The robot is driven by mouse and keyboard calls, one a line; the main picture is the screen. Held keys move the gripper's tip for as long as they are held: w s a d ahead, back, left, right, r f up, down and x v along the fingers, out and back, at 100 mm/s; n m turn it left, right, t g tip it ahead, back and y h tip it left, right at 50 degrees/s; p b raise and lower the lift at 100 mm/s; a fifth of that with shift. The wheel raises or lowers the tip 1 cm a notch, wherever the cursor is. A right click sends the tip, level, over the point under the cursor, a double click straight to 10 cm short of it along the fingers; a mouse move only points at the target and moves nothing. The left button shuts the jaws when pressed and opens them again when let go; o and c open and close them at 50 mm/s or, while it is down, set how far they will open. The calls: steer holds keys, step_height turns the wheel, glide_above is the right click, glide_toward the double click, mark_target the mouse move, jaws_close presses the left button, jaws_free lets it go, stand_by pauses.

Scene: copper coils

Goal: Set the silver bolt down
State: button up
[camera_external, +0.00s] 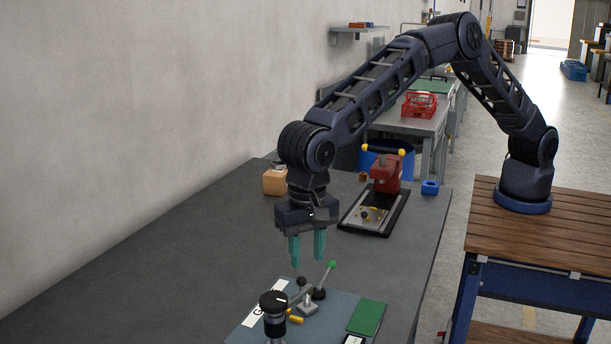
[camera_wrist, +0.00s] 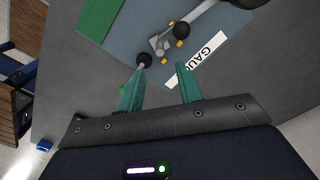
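My gripper (camera_external: 307,256) is above the grey table, behind and above the blue-grey mat (camera_external: 250,333). Its two teal fingers point down and stand apart, with no object visible between them. The wrist view also shows the gripper (camera_wrist: 163,72) open, with only mat and tabletop in the gap. I cannot pick out a silver bolt for sure in either view. A small grey metal fixture (camera_external: 308,307) sits on the mat, beside a lever with a green knob (camera_external: 331,265). Grey metal parts (camera_wrist: 160,45) also show ahead of the fingers in the wrist view.
A black-topped post (camera_external: 274,300) rises at the mat's front. A green pad (camera_external: 366,317) lies on the mat's right. Behind my gripper are a red press (camera_external: 386,174) on a black tray, an orange block (camera_external: 275,182) and a blue block (camera_external: 430,187). The table's left is clear.

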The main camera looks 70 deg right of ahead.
steer(key=shift+r, duration=1.4)
steer(key=shift+r, duration=0.1)
